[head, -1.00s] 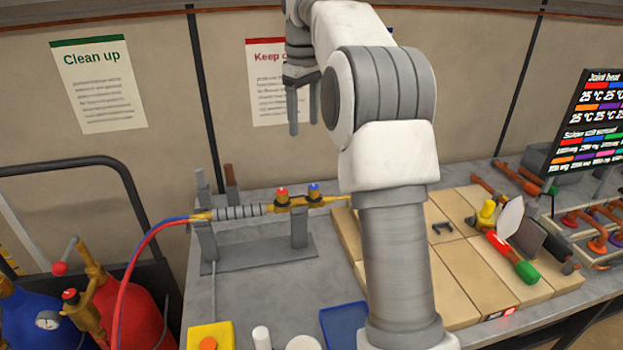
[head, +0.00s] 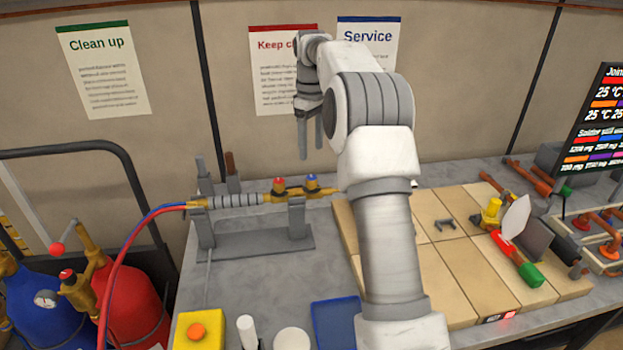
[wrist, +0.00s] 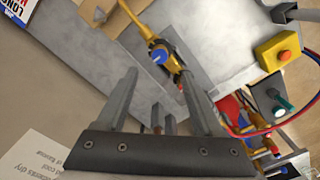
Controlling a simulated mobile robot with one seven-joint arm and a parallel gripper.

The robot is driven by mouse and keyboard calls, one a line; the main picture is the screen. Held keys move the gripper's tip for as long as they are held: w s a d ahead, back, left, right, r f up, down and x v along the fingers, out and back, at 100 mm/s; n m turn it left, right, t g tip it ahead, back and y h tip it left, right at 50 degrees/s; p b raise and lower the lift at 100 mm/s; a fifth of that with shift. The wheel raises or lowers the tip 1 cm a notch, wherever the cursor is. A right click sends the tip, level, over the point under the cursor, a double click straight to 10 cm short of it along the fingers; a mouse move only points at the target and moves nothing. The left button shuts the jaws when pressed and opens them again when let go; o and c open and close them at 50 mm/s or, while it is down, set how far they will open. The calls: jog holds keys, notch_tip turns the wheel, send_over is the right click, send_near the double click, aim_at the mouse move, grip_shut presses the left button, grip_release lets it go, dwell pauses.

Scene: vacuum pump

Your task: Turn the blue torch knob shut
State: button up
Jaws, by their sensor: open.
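The blue torch knob (head: 312,181) sits on top of the brass torch body (head: 296,195), right of the red knob (head: 279,184). The torch lies level on a grey stand (head: 297,220). In the wrist view the blue knob (wrist: 160,57) shows beyond my fingers, a little above the gap between them. My gripper (head: 311,152) is open and empty, fingers pointing down, above the blue knob and apart from it. In the wrist view the gripper's two fingers (wrist: 158,88) stand wide apart with nothing between them. The red knob is small and near the right finger there.
Red and blue hoses (head: 115,265) run from the torch to gas cylinders (head: 130,300) at left. Pale boards (head: 470,270) with tools lie at right. A yellow box with an orange button (head: 200,331) and a blue tray (head: 338,322) stand in front.

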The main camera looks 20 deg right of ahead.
aim_at(311, 178)
notch_tip(311, 178, down, 9)
jog(key=shift+f, duration=0.1)
dwell(0.3)
grip_shut()
